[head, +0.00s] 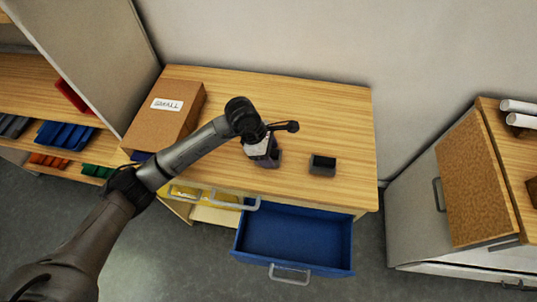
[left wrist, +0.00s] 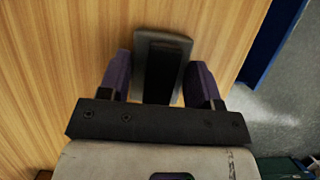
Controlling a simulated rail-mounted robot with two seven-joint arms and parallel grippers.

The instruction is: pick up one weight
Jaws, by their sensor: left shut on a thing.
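My left gripper (head: 264,153) points down over the wooden table top near its front edge. In the left wrist view its two purple fingers are shut on a dark grey weight (left wrist: 160,48), one finger on each side. In the head view that weight is mostly hidden by the gripper, and I cannot tell whether it touches the table. A second dark grey, block-like weight (head: 322,165) with a dark hollow top stands on the table, to the right of the gripper. My right gripper is not in view.
A brown box (head: 165,112) labelled "SMALL" stands at the table's left. An open, empty blue drawer (head: 295,234) sticks out below the front edge, beside a yellow drawer (head: 185,191). A shelf with coloured bins (head: 65,135) is at left. The table's back right is clear.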

